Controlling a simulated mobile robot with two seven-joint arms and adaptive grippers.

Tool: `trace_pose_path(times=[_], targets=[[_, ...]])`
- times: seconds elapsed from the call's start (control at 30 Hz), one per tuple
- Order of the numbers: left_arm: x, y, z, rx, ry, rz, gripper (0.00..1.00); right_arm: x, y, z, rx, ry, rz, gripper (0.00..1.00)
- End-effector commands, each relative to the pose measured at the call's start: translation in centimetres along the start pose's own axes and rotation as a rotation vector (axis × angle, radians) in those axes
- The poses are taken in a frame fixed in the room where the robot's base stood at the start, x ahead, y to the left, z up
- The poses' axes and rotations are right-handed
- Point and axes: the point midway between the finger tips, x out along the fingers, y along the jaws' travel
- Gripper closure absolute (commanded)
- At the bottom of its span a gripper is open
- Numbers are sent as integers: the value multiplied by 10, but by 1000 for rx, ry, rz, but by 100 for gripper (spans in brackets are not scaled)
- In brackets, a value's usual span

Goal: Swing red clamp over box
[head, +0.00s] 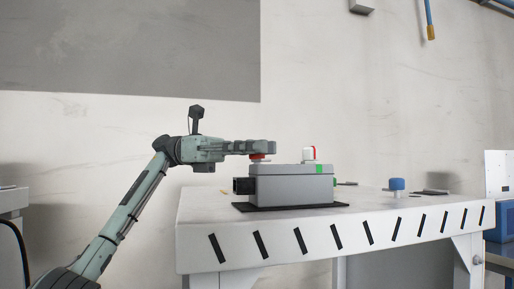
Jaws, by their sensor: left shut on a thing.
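A grey box (292,189) stands on a black mat (290,207) on the white table. A small red part (257,157), which looks like the red clamp, shows at the box's top left edge, under my left gripper's fingers. My left gripper (266,147) reaches in from the left, level, and is shut on this red part. The fingers hide most of it. A red and white piece (310,154) stands on top of the box, right of the fingers. My right gripper is not in view.
The white table (380,218) has black slanted stripes along its front edge. A blue knob (397,184) stands on it, right of the box. A black block (243,186) sits at the box's left side. Flat dark items lie at the back right.

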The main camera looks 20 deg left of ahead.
Motion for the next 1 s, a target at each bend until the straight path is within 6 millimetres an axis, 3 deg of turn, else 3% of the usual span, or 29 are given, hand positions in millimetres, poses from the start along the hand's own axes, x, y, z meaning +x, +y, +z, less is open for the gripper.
trace_pose_path(times=[0.1,0.13,0.3,0.67,1.0], targets=[[0,0,-1,-1,2,0,100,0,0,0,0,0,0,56],[0,0,-1,-1,2,0,77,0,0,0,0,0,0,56],[0,0,-1,-1,2,0,55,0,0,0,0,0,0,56],[-5,0,0,-2,0,3,55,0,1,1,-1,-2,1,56],[-59,1,1,-2,-1,4,55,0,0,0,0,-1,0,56]])
